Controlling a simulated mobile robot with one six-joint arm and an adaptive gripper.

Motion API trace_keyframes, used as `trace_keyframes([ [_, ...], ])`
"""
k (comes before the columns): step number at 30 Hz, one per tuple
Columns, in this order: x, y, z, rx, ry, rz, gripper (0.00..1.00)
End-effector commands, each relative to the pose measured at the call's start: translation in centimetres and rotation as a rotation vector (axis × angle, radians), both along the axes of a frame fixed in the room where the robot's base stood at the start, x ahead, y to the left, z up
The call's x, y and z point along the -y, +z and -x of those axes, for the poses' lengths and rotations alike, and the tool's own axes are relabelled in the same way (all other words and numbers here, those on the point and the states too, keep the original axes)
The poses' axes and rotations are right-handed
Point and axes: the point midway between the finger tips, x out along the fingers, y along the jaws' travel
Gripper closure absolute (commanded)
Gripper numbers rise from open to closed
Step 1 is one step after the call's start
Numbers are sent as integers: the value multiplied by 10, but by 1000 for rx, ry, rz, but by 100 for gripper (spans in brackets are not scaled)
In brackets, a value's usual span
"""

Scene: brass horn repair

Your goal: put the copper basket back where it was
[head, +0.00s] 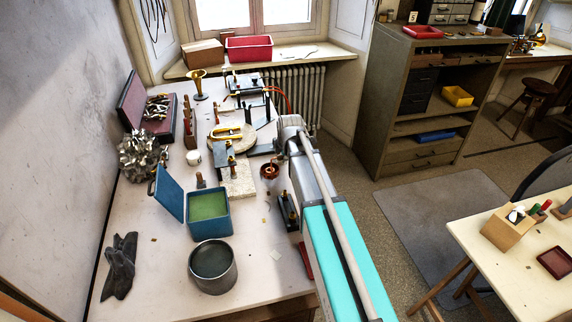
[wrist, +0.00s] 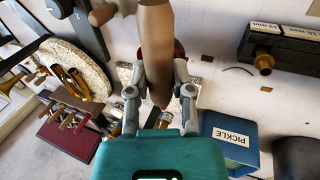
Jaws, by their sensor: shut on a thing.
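The copper basket (head: 268,172) shows in the head view as a small reddish-brown round thing just left of my arm, over the bench's right part. In the wrist view my gripper (wrist: 158,88) is shut on a long tan handle (wrist: 157,45), one finger on each side. A dark red rounded part (wrist: 180,52) shows behind the handle; most of it is hidden. My fingers are not clear in the head view, where my arm covers them. I cannot tell whether the basket touches the bench.
An open blue pickle box (head: 208,230) with green inside stands left of the basket, and a grey pot (head: 213,270) stands in front of it. A dark labelled block (head: 287,212) lies beside my arm. A pale slab (head: 239,181) and clamps lie behind. The bench's front (head: 262,270) is mostly clear.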

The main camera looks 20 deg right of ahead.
Motion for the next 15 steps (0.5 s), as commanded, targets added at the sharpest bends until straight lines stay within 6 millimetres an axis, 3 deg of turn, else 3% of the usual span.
trace_keyframes([
  [9,0,-29,-4,0,0,0,100],
  [15,0,-35,-4,1,1,-1,100],
])
